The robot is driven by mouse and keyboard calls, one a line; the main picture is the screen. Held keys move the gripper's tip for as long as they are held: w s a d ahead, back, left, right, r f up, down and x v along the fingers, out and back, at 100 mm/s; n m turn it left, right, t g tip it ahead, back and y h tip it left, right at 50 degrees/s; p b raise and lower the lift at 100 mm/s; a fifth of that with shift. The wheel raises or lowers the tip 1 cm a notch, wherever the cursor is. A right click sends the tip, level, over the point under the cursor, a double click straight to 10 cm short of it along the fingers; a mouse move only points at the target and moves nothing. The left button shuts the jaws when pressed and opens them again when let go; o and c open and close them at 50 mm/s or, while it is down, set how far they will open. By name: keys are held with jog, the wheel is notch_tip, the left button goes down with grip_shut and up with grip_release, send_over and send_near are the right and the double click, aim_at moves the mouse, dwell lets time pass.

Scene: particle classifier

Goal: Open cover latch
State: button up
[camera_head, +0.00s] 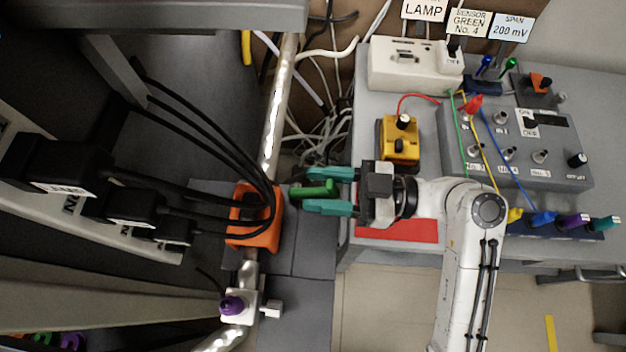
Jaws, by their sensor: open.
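A small dark-green handle-like piece (315,190), which looks like the latch, sticks out to the right of an orange block (268,236). The orange block sits around a shiny pipe. My gripper (312,191) comes in from the right with its teal fingers pointing left. The fingers are open, one above and one below the green piece in the picture. I cannot tell whether either finger touches it. Black cables hide part of the orange block, and I cannot see how the green piece joins it.
Thick black cables (205,190) run from connectors on the left panel close to the orange block. A purple-knobbed valve (233,304) is below on the pipe. A grey bench (600,120) on the right bears a yellow box (399,131) and a grey control unit (560,178).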

jog(key=shift+a, duration=0.75)
jog(key=shift+c, duration=0.2)
grip_shut()
